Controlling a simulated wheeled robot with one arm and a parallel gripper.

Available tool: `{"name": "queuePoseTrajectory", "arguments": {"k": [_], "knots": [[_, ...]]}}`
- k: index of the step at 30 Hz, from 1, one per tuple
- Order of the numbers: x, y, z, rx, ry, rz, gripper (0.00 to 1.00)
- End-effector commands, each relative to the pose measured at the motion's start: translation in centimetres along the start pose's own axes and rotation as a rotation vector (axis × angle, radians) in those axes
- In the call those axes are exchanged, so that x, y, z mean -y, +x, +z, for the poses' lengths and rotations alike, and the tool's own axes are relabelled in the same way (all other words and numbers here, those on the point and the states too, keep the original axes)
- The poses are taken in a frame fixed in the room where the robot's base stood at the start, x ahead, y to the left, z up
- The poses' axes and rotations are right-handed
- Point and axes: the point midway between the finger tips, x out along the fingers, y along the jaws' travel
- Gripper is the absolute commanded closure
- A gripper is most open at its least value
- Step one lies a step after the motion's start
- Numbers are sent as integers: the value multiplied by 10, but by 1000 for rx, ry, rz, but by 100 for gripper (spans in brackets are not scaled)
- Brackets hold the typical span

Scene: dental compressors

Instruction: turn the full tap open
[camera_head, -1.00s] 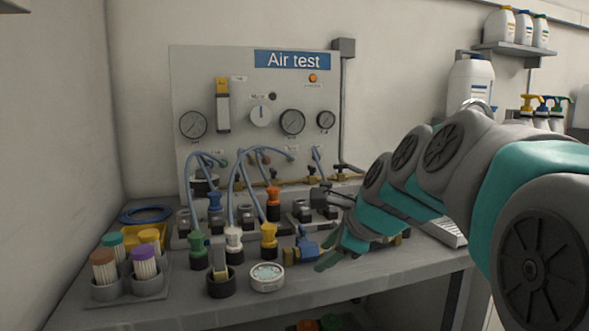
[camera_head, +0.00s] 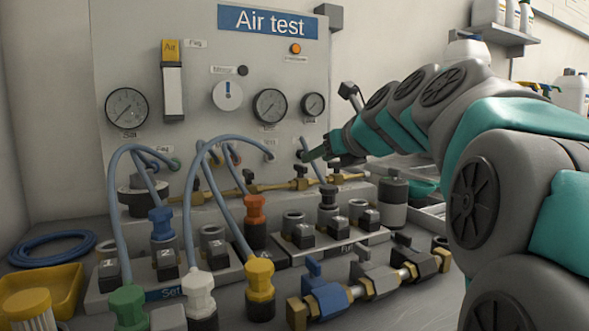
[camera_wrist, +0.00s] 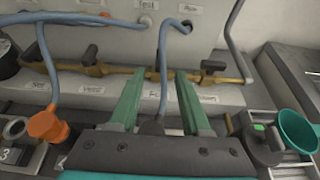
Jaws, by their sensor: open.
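The brass pipe (camera_head: 270,186) with small dark-handled taps runs along the foot of the air test panel; it also crosses the wrist view (camera_wrist: 125,71). Labels sit below the taps. The one starting with F, partly covered by my gripper, marks the full tap (camera_wrist: 168,73). That tap shows between my fingertips, partly hidden by a blue-grey hose, so its handle angle is unclear. My gripper (camera_wrist: 157,78) is open, with one green finger on each side of the tap and hose. In the head view my gripper (camera_head: 314,153) is just in front of the panel, above the pipe. Contact cannot be told.
Blue-grey hoses (camera_wrist: 48,60) loop in front of the panel. An orange connector (camera_wrist: 48,125) stands left of my gripper, and a dark canister with a teal funnel (camera_wrist: 292,130) right. Another tap (camera_wrist: 218,66) is close to the right finger.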

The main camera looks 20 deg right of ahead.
Motion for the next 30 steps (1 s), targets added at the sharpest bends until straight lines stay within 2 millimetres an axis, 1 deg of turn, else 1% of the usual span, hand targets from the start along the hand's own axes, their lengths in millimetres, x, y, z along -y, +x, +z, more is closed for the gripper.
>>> {"name": "queuePoseTrajectory", "arguments": {"k": [5, 15, 18, 21, 26, 27, 30], "knots": [[0, 14, 0, 0, 3, 1, 52], [0, 64, -2, -4, 0, 2, 52], [0, 74, -1, -2, 0, 2, 52], [0, 77, 0, 0, 0, 1, 52], [0, 76, 1, 1, 0, 1, 52], [0, 76, 0, 0, 0, 0, 54], [0, 76, 0, 0, 0, 0, 65]]}}
